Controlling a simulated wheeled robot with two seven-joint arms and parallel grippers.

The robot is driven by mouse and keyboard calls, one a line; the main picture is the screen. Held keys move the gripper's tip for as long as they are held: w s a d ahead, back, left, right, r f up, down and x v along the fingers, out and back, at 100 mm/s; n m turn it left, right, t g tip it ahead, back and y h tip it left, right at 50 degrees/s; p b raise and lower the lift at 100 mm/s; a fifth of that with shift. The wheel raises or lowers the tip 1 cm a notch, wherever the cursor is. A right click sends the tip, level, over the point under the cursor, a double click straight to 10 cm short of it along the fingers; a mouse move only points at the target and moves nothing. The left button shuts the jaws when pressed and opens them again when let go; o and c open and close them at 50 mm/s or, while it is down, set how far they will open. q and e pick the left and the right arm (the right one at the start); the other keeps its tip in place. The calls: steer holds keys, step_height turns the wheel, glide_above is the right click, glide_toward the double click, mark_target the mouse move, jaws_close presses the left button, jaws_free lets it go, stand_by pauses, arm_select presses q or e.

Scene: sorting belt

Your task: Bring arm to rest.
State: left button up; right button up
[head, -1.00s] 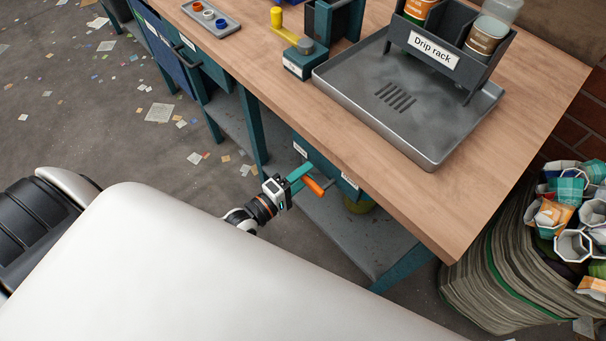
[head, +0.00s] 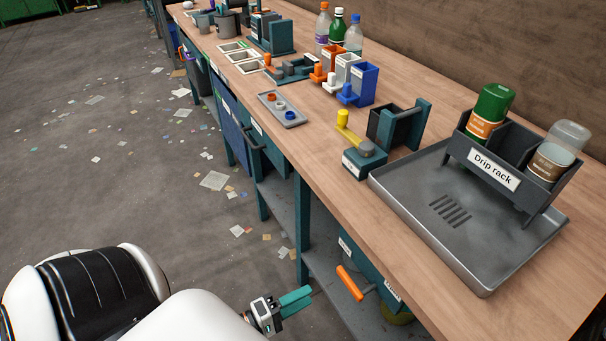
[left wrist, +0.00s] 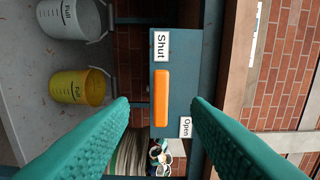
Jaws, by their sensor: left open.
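My left gripper (head: 296,300) is low at the bottom of the head view, beside the front of the bench. Its teal fingers are apart and empty; in the left wrist view they (left wrist: 160,112) frame a teal panel (left wrist: 190,70). The panel carries an orange handle (left wrist: 161,98) between a "Shut" label (left wrist: 161,46) and an "Open" label (left wrist: 186,127). The handle also shows in the head view (head: 349,284), a little to the right of the fingers and apart from them. My right gripper is not in view.
The wooden bench (head: 330,150) runs along the right, with a drip rack (head: 495,170) in a grey tray (head: 410,200) on top. Under it, a white bucket (left wrist: 75,15) and a yellow bucket (left wrist: 80,88) stand on a shelf. The floor at left is open, with scattered paper scraps.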

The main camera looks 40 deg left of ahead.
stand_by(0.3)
arm_select(q)
steer(key=s+a+f+m+g+y+p, duration=0.1)
steer(key=s+f+m+g+p, duration=0.15)
steer(key=f, duration=0.35)
steer(key=s+a+f+m+g+y+p, duration=0.1)
steer(key=f+m+g+y, duration=0.1)
steer(key=f+m, duration=0.35)
steer(key=s+a+f+m+g+y+p, duration=0.1)
steer(key=s+a+f+g, duration=0.15)
steer(key=f, duration=0.55)
steer(key=s+d+f+m+g+y+p, duration=0.1)
steer(key=s+d+f+m+g, duration=0.1)
steer(key=s, duration=0.7)
steer(key=s+d+f+m+g+y+p, duration=0.1)
steer(key=s+d+f+m+g+p, duration=0.1)
steer(key=s+f+m+g, duration=0.3)
steer(key=s+d+f+g, duration=0.1)
steer(key=s+f+g, duration=0.1)
steer(key=s+f, duration=0.1)
steer(key=shift+s+d+m, duration=0.2)
steer(key=shift+s+m, duration=0.1)
steer(key=shift+s, duration=0.1)
steer(key=shift+f, duration=0.1)
